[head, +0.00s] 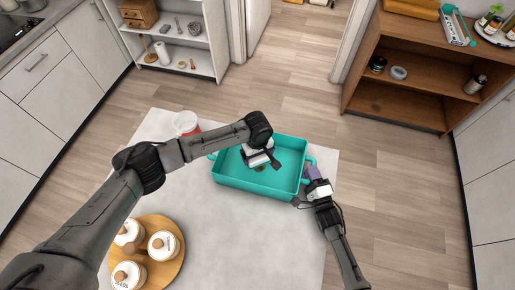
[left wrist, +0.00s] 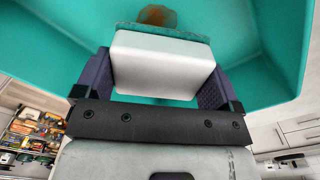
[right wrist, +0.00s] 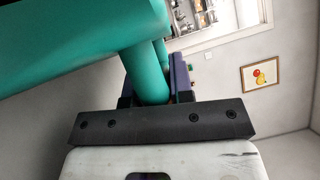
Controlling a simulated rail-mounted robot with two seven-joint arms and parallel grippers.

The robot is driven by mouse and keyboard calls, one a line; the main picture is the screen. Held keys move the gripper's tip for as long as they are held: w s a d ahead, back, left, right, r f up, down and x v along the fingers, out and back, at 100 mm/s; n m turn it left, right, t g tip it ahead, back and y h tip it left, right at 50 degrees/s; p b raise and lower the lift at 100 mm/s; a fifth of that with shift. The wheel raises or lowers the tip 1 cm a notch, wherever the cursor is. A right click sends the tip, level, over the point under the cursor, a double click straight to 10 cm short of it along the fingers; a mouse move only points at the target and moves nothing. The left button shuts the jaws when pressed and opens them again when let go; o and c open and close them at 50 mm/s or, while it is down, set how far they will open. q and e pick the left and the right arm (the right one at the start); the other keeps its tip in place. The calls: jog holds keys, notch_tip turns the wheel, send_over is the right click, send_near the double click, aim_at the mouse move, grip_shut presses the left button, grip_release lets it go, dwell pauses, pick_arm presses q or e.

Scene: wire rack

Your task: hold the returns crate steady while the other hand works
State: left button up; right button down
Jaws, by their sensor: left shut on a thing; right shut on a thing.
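The returns crate (head: 252,187) is a teal open tray with a bar handle at each end, lying on the pale table in the head view. My right gripper (head: 313,173) is at its right end, shut on the teal handle bar (right wrist: 148,75), seen close in the right wrist view. My left gripper (head: 262,161) is over the inside of the crate. It is shut on a white block (left wrist: 160,65) with a thin teal speckled edge. A small brown round thing (left wrist: 158,16) shows beyond the block, inside the crate. The arm partly hides the crate's left part.
A round wooden tray (head: 170,270) with several white lidded jars stands at the table's near left. A red and white tub (head: 186,123) stands left of the crate. The table in front of the crate is clear. Shelves (head: 405,100) stand beyond the floor.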

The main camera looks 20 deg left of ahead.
aim_at(265, 161)
pick_arm(q)
jog(key=f, duration=0.1)
jog(key=d+f, duration=0.1)
jog(key=f, duration=0.1)
jog(key=shift+f, duration=0.1)
pick_arm(e)
jog(key=shift+f, duration=0.1)
pick_arm(q)
jog(key=shift+w+d+f, duration=0.1)
jog(key=shift+d+f, duration=0.05)
jog(key=shift+d, duration=0.7)
jog(key=shift+f, duration=0.9)
dwell(0.8)
jog(key=shift+f, duration=0.1)
jog(key=shift+s+a, duration=0.2)
jog(key=shift+a, duration=1.2)
jog(key=shift+w+d+r, duration=0.1)
jog(key=shift+d, duration=0.55)
jog(key=shift+w+d+r, duration=0.1)
jog(key=shift+d, duration=0.5)
jog(key=shift+d, duration=0.1)
